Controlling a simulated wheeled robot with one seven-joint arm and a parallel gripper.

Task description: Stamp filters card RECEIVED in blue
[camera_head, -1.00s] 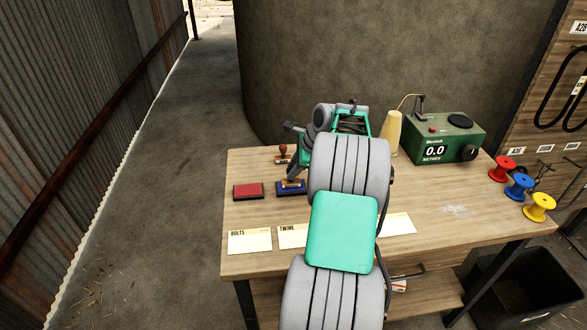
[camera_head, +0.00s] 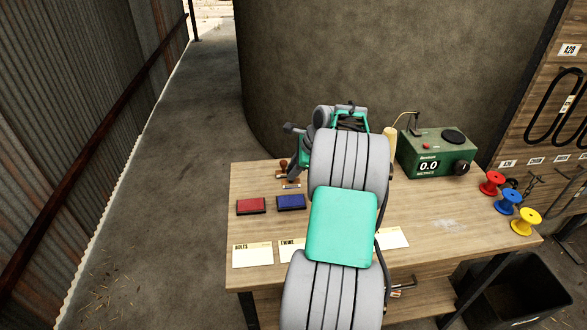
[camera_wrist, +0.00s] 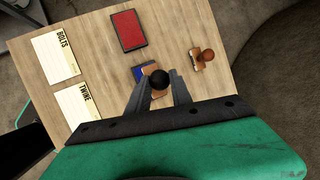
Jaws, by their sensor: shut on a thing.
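My gripper (camera_wrist: 158,88) is shut on a stamp with a round black knob (camera_wrist: 159,84) and an orange-brown base. In the head view the gripper (camera_head: 297,176) holds it just behind the blue ink pad (camera_head: 291,202). In the wrist view the stamp covers part of the blue pad (camera_wrist: 138,71); its height above the table is hard to tell. The cards BOLTS (camera_head: 252,255) and TWINE (camera_head: 288,254) lie along the front edge. Another card (camera_head: 395,238) shows right of my arm, which hides its label. No FILTERS label is readable.
A red ink pad (camera_head: 251,206) lies left of the blue one. A second stamp with a brown handle (camera_wrist: 206,55) stands nearby. A green meter box (camera_head: 432,153) and red, blue and yellow spools (camera_head: 508,202) are on the right. The table's middle right is clear.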

